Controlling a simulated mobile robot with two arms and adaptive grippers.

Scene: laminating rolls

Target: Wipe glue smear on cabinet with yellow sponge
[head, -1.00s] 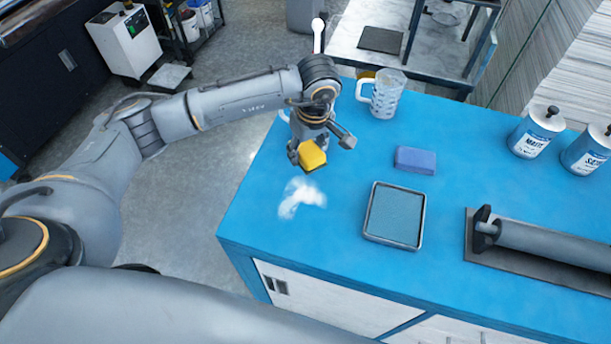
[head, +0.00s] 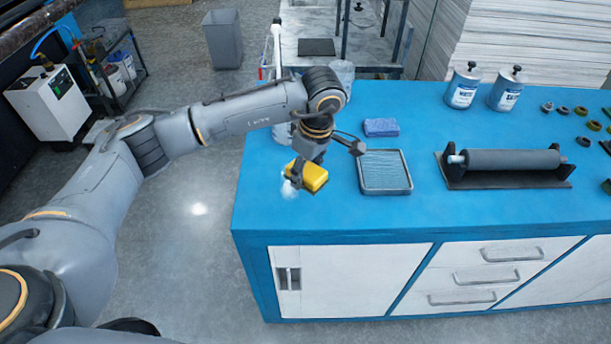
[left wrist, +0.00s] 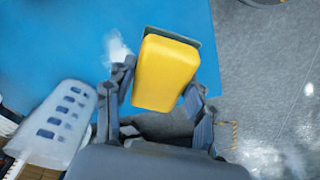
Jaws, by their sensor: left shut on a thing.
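My left gripper (head: 302,172) is shut on the yellow sponge (head: 313,177), above the left part of the blue cabinet top (head: 400,218). The sponge, yellow with a dark green layer, also shows tilted between the fingers in the left wrist view (left wrist: 166,72). The white glue smear (head: 289,188) shows at the sponge's left edge, and the sponge and gripper hide most of it. A patch of the smear (left wrist: 117,49) shows beside the sponge in the left wrist view. I cannot tell whether the sponge touches the surface. My right gripper is not in view.
A grey-framed tray (head: 384,172) and a blue block (head: 381,127) lie right of the gripper. A clear mug (head: 342,72) stands behind the arm. A roller (head: 511,161) and two labelled cans (head: 463,87) (head: 506,91) stand farther right. The front of the top is clear.

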